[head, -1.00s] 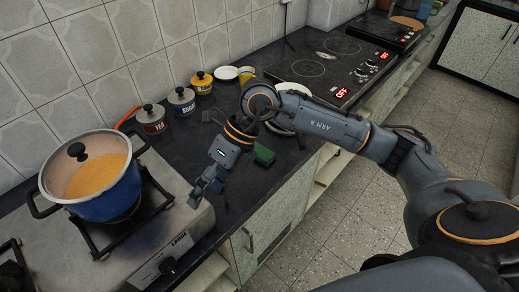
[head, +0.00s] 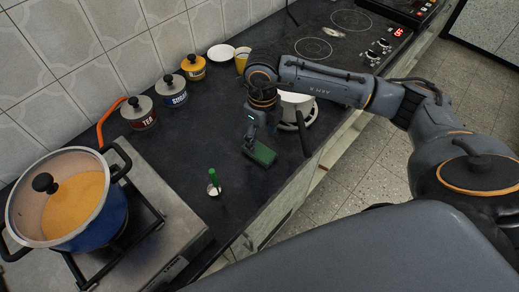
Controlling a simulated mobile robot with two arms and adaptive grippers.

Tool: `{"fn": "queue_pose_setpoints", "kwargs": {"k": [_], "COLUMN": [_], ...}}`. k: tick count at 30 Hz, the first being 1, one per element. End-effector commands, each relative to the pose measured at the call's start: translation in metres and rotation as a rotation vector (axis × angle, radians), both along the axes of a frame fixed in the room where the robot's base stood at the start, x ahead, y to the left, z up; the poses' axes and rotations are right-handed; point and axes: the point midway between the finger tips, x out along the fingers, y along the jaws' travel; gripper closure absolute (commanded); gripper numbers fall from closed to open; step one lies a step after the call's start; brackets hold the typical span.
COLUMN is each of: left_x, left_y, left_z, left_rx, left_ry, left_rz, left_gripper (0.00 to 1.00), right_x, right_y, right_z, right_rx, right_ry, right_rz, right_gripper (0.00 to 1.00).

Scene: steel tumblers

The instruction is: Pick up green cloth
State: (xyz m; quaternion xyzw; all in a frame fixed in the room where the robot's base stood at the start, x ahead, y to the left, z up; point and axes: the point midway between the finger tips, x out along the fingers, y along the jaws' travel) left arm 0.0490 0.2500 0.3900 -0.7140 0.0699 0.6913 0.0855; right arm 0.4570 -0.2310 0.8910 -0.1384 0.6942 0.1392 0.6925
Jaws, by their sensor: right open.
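The green cloth (head: 263,154) is a small dark green block-like piece lying on the dark countertop, near its front edge. My right gripper (head: 249,147) points down at the cloth's left end, very close to it. The gripper is open, and nothing shows held in it. I cannot tell whether its fingers touch the cloth or hang just above it. My left gripper is not in view.
A white pan (head: 296,104) with a dark handle stands just behind the cloth. A blue pot (head: 92,222) sits on the left stove; labelled jars (head: 139,112) line the wall.

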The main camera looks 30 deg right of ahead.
Motion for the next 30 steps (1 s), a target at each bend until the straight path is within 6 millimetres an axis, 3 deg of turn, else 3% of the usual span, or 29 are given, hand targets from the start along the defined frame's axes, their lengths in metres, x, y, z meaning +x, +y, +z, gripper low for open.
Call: {"fn": "queue_pose_setpoints", "kwargs": {"k": [6, 9, 15, 22, 23, 30], "left_x": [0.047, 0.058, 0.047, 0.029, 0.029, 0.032], "left_y": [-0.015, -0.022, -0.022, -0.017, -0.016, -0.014], "left_z": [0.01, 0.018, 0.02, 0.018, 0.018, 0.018], "left_rx": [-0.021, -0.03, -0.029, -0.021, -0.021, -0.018], "left_ry": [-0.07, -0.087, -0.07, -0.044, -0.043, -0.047], "left_rz": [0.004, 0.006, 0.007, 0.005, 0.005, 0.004], "left_gripper": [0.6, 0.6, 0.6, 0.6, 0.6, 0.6], "right_x": [-0.001, -0.001, 0.001, 0.001, 0.001, 0.001], "right_y": [0.004, 0.008, 0.007, 0.007, 0.007, 0.007], "right_z": [-0.016, -0.031, -0.054, -0.057, -0.057, -0.056], "right_rx": [0.002, 0.002, 0.001, 0.002, 0.002, 0.002], "right_ry": [0.003, 0.004, -0.001, -0.001, -0.001, -0.001], "right_rz": [0.001, 0.0, 0.0, 0.001, 0.001, 0.001], "right_gripper": [0.28, 0.28, 0.28, 0.28, 0.3, 0.79]}}
